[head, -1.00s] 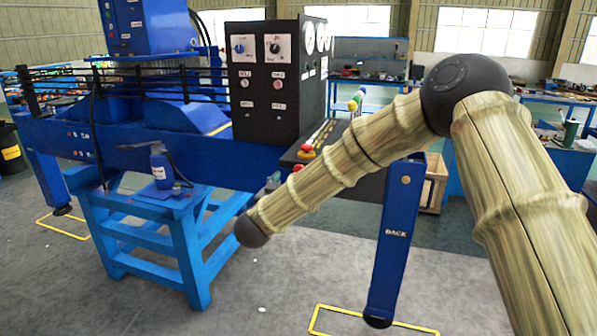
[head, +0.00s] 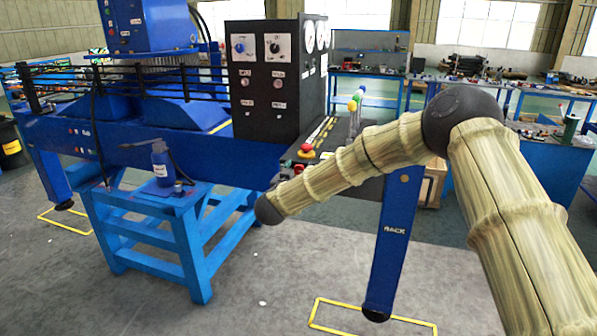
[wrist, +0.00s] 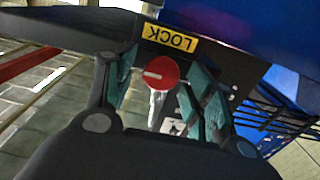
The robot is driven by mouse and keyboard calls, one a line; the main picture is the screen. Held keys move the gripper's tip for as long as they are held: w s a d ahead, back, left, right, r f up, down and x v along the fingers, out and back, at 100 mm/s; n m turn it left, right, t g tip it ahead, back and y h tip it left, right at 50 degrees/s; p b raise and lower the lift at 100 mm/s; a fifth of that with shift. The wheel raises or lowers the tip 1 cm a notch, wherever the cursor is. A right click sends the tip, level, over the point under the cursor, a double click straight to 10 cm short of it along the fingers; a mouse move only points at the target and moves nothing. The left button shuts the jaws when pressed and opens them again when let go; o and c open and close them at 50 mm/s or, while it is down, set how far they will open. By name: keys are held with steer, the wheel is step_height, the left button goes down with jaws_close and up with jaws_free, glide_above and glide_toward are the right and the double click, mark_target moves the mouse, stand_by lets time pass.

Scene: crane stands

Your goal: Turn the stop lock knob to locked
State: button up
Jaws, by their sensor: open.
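The red round knob (wrist: 160,73) with a white mark shows in the wrist view, beside a yellow LOCK label (wrist: 170,41) that appears upside down. The white mark points to the left in that view. My gripper (wrist: 163,86) is open, its teal-padded fingers on either side of the knob in the picture. I cannot tell whether they touch it. In the head view, my arm's dark end joint (head: 268,210) is in front of the blue stand, and the gripper itself is not visible there. Which head-view control is the lock knob is unclear.
A black control panel (head: 262,113) with dials and gauges stands on the blue stand (head: 225,152). A red mushroom button (head: 305,148) and coloured-ball levers (head: 355,102) are near my forearm. A blue bottle (head: 162,165) stands on a lower blue table (head: 160,202).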

steer(key=c, duration=1)
steer(key=shift+f+m+b, duration=0.15)
steer(key=shift+m+b, duration=0.15)
steer(key=shift+b, duration=0.15)
steer(key=shift+d+f+m+b, duration=0.1)
steer(key=shift+f+m+b, duration=0.05)
steer(key=shift+m+b, duration=4.55)
steer(key=shift+d+f+m+b, duration=0.1)
steer(key=shift+m+b, duration=3.9)
steer(key=shift+b, duration=1.4)
